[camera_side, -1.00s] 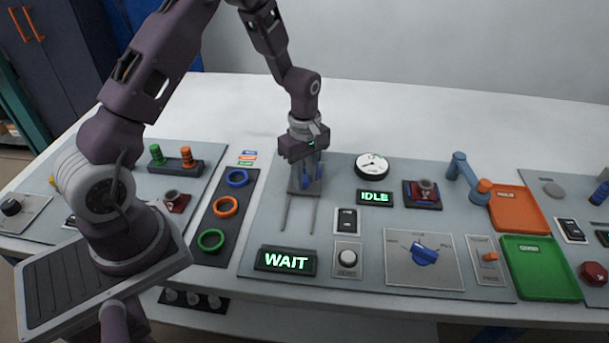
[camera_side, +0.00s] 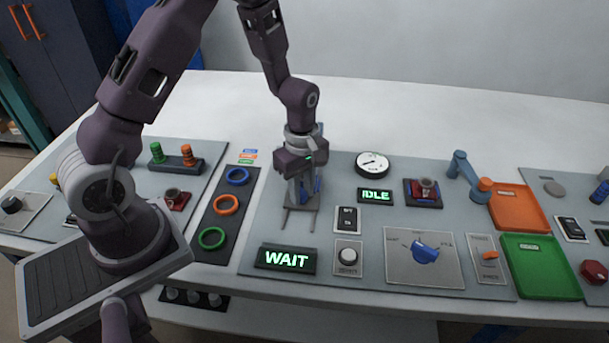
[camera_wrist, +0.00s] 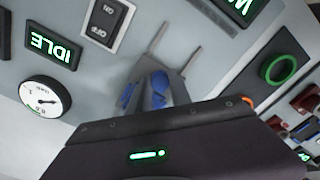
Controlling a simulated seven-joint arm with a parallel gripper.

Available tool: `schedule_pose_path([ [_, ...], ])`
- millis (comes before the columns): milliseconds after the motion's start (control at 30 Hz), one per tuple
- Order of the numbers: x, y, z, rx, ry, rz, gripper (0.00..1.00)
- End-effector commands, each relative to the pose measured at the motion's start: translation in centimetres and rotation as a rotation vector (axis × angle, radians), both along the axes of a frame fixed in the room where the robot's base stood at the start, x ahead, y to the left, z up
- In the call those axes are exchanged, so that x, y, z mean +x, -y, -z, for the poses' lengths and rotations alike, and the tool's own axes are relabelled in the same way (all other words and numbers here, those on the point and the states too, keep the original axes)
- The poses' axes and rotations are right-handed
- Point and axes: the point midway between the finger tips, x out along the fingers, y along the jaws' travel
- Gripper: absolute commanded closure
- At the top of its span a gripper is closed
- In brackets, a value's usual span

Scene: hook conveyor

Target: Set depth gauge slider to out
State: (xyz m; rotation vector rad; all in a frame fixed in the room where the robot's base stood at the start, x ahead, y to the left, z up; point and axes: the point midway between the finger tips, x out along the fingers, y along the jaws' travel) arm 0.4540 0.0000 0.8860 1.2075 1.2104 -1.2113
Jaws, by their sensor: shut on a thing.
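The depth gauge slider appears to be the grey carriage (camera_side: 299,201) on two thin parallel rails in the side view. Its rail ends stick out toward the table's front edge. My gripper (camera_side: 303,190) points down onto this carriage and is shut on its upright part. Blue parts show at the fingertips; I cannot tell whether they are handle or finger pads. In the wrist view the carriage (camera_wrist: 174,86) and its two rails lie just beyond my gripper (camera_wrist: 145,92). The gripper body hides the carriage's rear end.
A lit WAIT display (camera_side: 286,259) stands in front of the rails. A rocker switch (camera_side: 347,219), an IDLE display (camera_side: 375,196) and a round dial gauge (camera_side: 372,163) are to the right. A dark strip with coloured rings (camera_side: 226,205) lies to the left.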

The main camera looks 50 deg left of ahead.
Motion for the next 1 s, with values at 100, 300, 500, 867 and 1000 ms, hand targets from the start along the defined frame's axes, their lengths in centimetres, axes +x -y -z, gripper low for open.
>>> schedule_pose_path([
  [100, -2.4, 2.7, -0.1, -0.002, 0.002, 0.006, 1.00],
  [300, -5.1, 5.5, -0.1, -0.002, 0.005, 0.004, 1.00],
  [500, -5.9, 6.2, -0.1, -0.001, 0.007, 0.003, 1.00],
  [867, -6.1, 6.2, -0.1, -0.002, 0.001, 0.005, 0.66],
  [1000, -6.0, 6.1, 0.0, -0.001, 0.002, 0.003, 0.66],
])
